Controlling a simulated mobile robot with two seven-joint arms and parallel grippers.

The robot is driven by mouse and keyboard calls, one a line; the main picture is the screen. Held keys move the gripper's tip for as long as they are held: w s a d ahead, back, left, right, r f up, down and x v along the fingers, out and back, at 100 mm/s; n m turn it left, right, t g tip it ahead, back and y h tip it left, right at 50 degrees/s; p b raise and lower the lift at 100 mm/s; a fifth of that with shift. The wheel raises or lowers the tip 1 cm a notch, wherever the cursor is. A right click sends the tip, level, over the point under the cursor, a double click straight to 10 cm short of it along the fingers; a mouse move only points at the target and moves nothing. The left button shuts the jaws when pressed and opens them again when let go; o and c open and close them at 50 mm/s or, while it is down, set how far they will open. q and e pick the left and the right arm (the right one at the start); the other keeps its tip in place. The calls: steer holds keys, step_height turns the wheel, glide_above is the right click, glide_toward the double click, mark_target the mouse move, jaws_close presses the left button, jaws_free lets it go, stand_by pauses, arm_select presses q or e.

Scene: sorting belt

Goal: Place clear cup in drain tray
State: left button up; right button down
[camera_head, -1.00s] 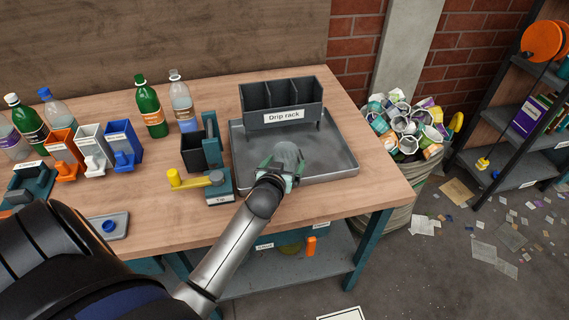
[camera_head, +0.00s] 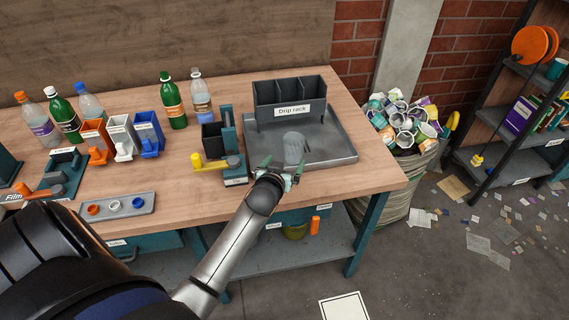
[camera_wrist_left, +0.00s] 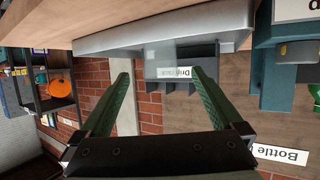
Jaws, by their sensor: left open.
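The clear cup (camera_head: 295,148) stands in the grey drain tray (camera_head: 340,152), in front of the drip rack. Whether its mouth faces up or down is hard to tell. It shows as a faint see-through shape in the left wrist view (camera_wrist_left: 166,56), seen between the fingers. My left gripper (camera_head: 281,172) is open and empty at the tray's front edge, just in front of the cup and apart from it. Its green fingers are spread wide in the left wrist view (camera_wrist_left: 160,72). My right gripper is not in view.
The dark drip rack (camera_head: 290,98) stands at the tray's back. A small device with a yellow handle (camera_head: 212,163) is left of the tray. Several bottles and coloured bins (camera_head: 120,135) stand farther left. A full waste barrel (camera_head: 405,165) is beyond the table's right edge.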

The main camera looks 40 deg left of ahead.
arm_select(q)
steer(key=s+d+f+m+g+h, duration=0.1)
steer(key=s+d+f+m+h, duration=0.1)
steer(key=s+d+f, duration=0.2)
steer(key=s+d+f+m+g+h, duration=0.1)
steer(key=s+d+f+m+h, duration=0.1)
steer(key=s+d+f, duration=0.3)
steer(key=s+d+f+m+g+h, duration=0.1)
steer(key=s+d+f+m+h, duration=0.1)
steer(key=s+d, duration=0.8)
steer(key=s+f+h, duration=0.1)
steer(key=s+f, duration=0.1)
steer(key=s, duration=0.4)
steer(key=shift+f+m, duration=0.2)
steer(key=shift+m, duration=0.1)
steer(key=shift+d, duration=0.1)
